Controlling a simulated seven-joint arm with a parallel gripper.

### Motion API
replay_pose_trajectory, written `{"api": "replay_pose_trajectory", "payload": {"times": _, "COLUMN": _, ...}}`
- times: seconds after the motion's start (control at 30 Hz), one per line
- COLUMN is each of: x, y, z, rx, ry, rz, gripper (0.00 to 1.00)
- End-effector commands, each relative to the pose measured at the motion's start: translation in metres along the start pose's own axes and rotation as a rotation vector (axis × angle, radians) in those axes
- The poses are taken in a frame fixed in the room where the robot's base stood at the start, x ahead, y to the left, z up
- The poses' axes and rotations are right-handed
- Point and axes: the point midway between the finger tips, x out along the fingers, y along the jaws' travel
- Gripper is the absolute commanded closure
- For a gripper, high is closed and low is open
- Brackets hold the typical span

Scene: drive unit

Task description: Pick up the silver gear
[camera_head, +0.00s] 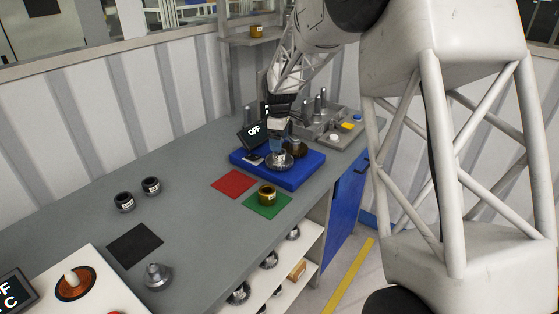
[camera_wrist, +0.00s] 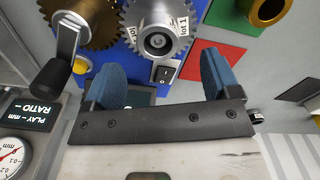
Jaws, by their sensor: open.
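The silver gear (camera_head: 279,163) is on the blue base (camera_head: 303,176) of the drive unit. In the wrist view the toothed silver gear (camera_wrist: 158,18) has a round hub, a centre hole and a white label, partly cut off by the top edge. A bronze gear (camera_wrist: 98,32) sits right beside it, with the teeth close together; I cannot tell if they touch. My gripper (camera_head: 279,142) is just above the silver gear. In the wrist view my gripper (camera_wrist: 161,60) is open, its two blue fingers apart with nothing between them, and the gear lies ahead of the fingertips.
A black switch (camera_wrist: 165,74) is below the hub. A bronze bushing (camera_head: 267,194) is on the green mat (camera_head: 279,208); the red mat (camera_head: 233,184) is bare. A grey fixture (camera_head: 330,130) stands behind.

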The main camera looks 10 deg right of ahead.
Motion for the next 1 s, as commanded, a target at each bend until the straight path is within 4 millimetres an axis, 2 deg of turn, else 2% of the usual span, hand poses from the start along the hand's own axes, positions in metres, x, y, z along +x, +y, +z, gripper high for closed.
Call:
{"api": "replay_pose_trajectory", "payload": {"times": 0.53, "x": 0.011, "y": 0.0, "z": 0.0, "rx": 0.0, "ry": 0.0, "rz": -0.001, "gripper": 0.18}}
{"api": "replay_pose_trajectory", "payload": {"times": 1.0, "x": 0.056, "y": 0.002, "z": 0.001, "rx": 0.0, "ry": 0.0, "rz": 0.0, "gripper": 0.18}}
